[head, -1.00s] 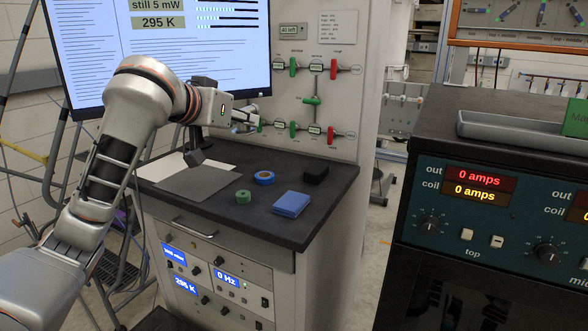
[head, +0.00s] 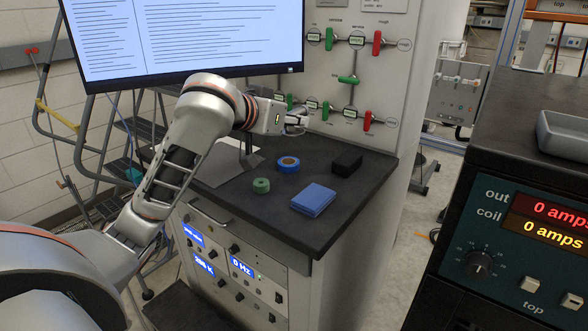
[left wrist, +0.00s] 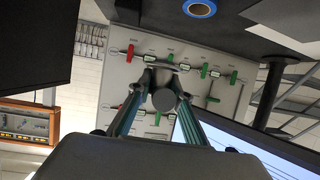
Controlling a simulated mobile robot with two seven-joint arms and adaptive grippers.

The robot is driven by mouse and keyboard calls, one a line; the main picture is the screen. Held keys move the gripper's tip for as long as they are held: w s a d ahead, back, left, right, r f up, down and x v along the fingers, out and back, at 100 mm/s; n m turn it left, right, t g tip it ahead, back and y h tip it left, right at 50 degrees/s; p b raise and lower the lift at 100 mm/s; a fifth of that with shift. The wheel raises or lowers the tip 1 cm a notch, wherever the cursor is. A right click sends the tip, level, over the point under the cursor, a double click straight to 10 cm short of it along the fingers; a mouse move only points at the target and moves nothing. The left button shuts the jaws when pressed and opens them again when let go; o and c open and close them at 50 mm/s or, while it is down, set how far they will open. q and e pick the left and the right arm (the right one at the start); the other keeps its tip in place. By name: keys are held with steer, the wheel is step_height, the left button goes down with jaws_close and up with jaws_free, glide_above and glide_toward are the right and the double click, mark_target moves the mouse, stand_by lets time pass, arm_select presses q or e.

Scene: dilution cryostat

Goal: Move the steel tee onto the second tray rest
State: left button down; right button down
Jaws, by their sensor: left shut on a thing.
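My left gripper (head: 298,123) comes in from the left and is held above the dark bench, in front of the valve panel. In the left wrist view its two fingers (left wrist: 164,90) are shut on a grey metal piece with a round end, the steel tee (left wrist: 165,100). In the head view the tee is too small and too hidden by the fingers to make out. A grey tray (head: 562,142) stands on the dark cabinet at the right, partly cut off by the frame. I cannot pick out the second tray rest. My right gripper is not in view.
A monitor (head: 190,35) stands behind my arm. Valve handles stick out of the panel (head: 345,80). Open floor lies between bench and cabinet.

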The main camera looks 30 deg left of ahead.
mark_target(292, 181)
arm_select(q)
step_height(292, 181, down, 13)
steer(key=shift+r, duration=0.2)
stand_by(0.3)
steer(key=shift+f, duration=0.1)
steer(key=c, duration=2.1)
jaws_free()
steer(key=shift+c, duration=0.2)
steer(key=shift+a, duration=0.1)
